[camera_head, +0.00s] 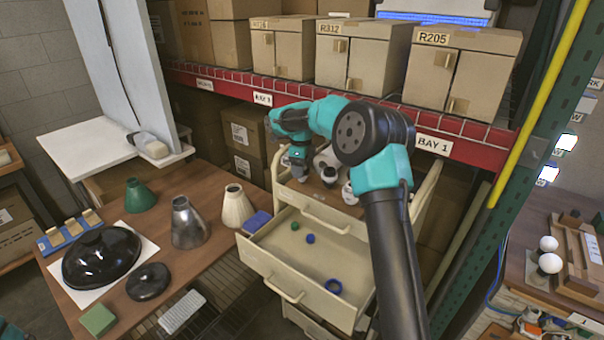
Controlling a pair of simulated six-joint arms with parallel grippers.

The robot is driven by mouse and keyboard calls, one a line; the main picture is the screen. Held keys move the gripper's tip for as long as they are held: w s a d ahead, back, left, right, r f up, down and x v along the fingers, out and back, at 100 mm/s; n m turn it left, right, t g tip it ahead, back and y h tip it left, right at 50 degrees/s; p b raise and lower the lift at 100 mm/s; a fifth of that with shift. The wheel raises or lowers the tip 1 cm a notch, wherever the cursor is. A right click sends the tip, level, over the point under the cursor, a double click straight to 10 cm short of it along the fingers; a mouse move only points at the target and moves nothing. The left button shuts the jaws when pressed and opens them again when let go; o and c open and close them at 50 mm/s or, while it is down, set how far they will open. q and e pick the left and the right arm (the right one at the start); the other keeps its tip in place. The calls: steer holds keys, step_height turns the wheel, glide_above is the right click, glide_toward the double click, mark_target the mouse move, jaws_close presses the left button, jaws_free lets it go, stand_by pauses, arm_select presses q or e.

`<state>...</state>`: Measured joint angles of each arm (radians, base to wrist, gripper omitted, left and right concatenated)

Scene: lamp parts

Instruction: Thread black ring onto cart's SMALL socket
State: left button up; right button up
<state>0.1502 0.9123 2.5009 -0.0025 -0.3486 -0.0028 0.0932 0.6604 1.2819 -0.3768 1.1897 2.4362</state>
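My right gripper (299,175) points down over the left part of the cart top, just left of these parts. Its fingertips are too small to tell whether they are open or hold anything. My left gripper is not in view.
A brown table (205,265) at left carries lampshades and a black dome (101,257). A red shelf beam (345,108) runs behind the cart.

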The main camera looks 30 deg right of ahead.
steer(key=shift+o, duration=1.2)
step_height(320, 180, up, 17)
steer(key=shift+r, duration=0.2)
steer(key=shift+f, duration=0.1)
step_height(320, 180, down, 15)
steer(key=shift+f, duration=0.1)
stand_by(0.7)
